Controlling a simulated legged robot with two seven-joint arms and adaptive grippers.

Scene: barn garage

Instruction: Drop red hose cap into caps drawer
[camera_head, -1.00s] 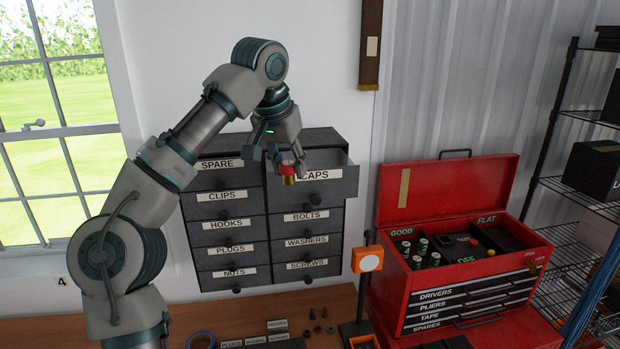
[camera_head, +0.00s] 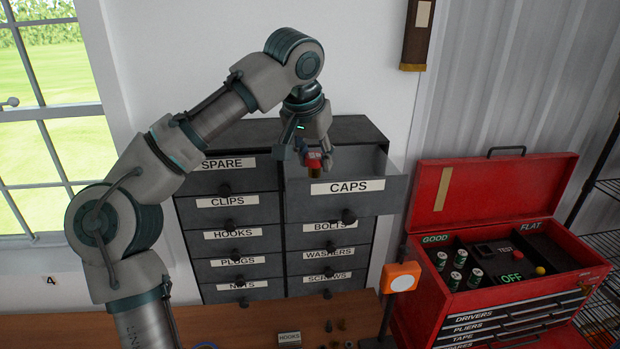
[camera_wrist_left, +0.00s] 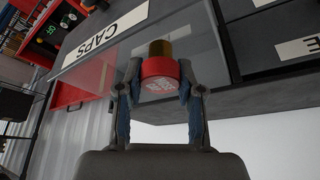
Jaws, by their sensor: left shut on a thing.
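The red hose cap (camera_head: 313,160), with a brass-coloured end, is held in my left gripper (camera_head: 314,150). In the left wrist view the fingers (camera_wrist_left: 160,90) are shut on the red body of the cap (camera_wrist_left: 160,70), and its brass end points away from the palm. The caps drawer (camera_head: 347,203) is pulled open at the top right of the dark cabinet. In the head view the gripper and cap appear over the left part of the drawer opening; the exact height above it is hard to tell. The drawer label also shows in the left wrist view (camera_wrist_left: 105,35). My right gripper is out of view.
Shut labelled drawers, such as SPARE (camera_head: 227,177) and BOLTS (camera_head: 328,232), surround the open one. A red toolbox (camera_head: 490,195) with its lid up stands to the right. An orange device on a post (camera_head: 400,278) is in front of it.

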